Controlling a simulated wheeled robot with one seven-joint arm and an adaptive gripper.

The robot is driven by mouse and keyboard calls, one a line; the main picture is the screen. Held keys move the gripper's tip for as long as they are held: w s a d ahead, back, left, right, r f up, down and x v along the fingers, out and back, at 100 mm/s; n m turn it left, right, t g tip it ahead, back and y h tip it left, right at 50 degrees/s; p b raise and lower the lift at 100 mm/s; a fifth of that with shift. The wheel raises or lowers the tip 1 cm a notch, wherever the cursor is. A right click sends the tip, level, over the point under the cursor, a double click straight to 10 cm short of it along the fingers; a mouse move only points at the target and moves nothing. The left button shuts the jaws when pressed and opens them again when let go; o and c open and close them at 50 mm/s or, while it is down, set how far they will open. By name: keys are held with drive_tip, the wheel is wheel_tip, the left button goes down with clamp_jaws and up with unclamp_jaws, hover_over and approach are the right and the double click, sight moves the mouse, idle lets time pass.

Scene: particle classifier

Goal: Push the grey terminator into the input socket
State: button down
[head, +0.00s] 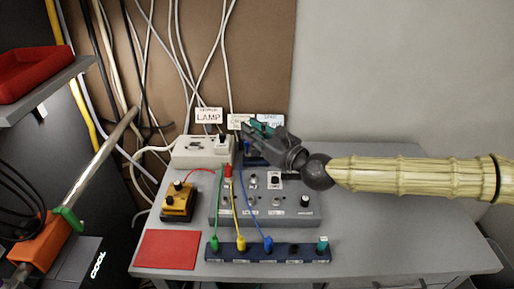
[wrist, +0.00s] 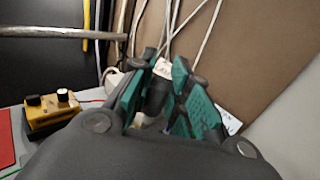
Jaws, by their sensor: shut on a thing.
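My gripper (head: 262,128) is at the back of the table, over the rear of the grey instrument panel (head: 228,214). In the wrist view, its teal pads (wrist: 166,75) are closed around a small grey piece (wrist: 156,105), which looks like the grey terminator. A whitish tag (wrist: 162,68) shows by the fingertips. The piece is mostly hidden by the fingers, and in the head view I cannot make it out. I cannot tell which opening is the input socket, or whether the piece touches one; my gripper covers that area.
A dark blue strip (head: 290,258) at the front holds green, yellow and blue plugs and a teal-topped piece (head: 322,244). An orange box (head: 178,201), a red mat (head: 167,250) and a beige lamp unit (head: 190,150) stand left. Cables hang behind. The table's right side is clear.

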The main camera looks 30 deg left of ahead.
drive_tip(key=shift+w+a+f+b, duration=0.15)
drive_tip(key=shift+w+f+b, duration=0.05)
drive_tip(key=shift+f+b, duration=1.15)
drive_tip(key=shift+w+a+f+b, duration=0.1)
drive_tip(key=shift+w+f+b, duration=0.05)
drive_tip(key=shift+f+b, duration=1.2)
drive_tip(key=shift+f+p, duration=0.2)
drive_tip(key=shift+p, duration=0.1)
drive_tip(key=shift+d+f+b, duration=0.1)
drive_tip(key=shift+f+b, duration=2.15)
drive_tip(key=shift+f, duration=0.65)
drive_tip(key=shift+b, duration=0.45)
drive_tip(key=shift+f+b, duration=0.85)
drive_tip(key=shift+f, duration=0.15)
